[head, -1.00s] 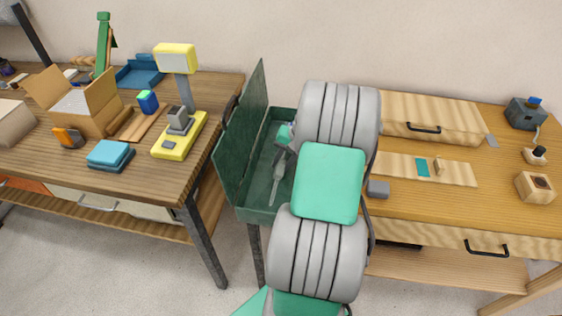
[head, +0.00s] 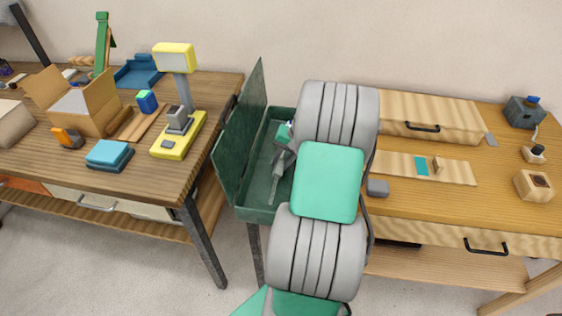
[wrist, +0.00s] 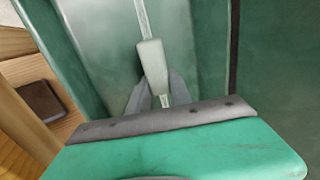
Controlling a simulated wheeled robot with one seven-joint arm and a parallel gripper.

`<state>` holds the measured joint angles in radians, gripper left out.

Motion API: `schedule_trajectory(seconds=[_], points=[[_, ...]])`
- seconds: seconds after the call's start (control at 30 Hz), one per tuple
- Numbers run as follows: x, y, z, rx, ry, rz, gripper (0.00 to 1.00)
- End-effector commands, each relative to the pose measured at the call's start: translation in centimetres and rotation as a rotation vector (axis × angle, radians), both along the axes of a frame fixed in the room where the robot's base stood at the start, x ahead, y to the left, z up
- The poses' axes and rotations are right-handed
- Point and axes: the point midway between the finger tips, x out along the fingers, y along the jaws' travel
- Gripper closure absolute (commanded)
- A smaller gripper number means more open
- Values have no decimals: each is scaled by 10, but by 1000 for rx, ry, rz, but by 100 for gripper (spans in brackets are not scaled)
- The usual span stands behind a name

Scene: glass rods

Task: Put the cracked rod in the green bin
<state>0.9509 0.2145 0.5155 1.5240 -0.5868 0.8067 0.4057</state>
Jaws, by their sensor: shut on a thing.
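The green bin (head: 255,213) is a long open box with its lid raised on the left, between the two benches. My gripper (head: 280,156) is over the bin's inside, partly hidden behind my arm. In the wrist view my grey fingers (wrist: 160,88) are shut on a thin clear rod (wrist: 141,16) with a pale block-like section near the fingers. The rod runs away from the fingers along the bin's inside, within its green walls (wrist: 70,50). I cannot make out a crack, nor whether the rod touches the floor of the bin.
The left bench (head: 60,165) holds a yellow lamp-like instrument (head: 180,135), an open carton (head: 88,112) and blue pads (head: 109,154). The right bench (head: 500,215) holds a wooden case (head: 435,118), a board (head: 455,172) and small bottles. The raised lid (head: 240,140) stands close left of my gripper.

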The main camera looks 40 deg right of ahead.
Motion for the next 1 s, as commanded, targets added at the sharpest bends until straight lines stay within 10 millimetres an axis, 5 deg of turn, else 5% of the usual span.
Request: schedule_trajectory(seconds=[0.07, 0.1, 0.4, 0.7, 1.0], points=[[-2, 1, -6, 6, 6, -3, 100], [-2, 2, -6, 7, 6, -4, 74], [-6, -1, 3, 7, 7, -6, 50], [-23, -14, 61, 1, -1, -2, 50], [-26, -17, 90, -1, -2, 0, 50]])
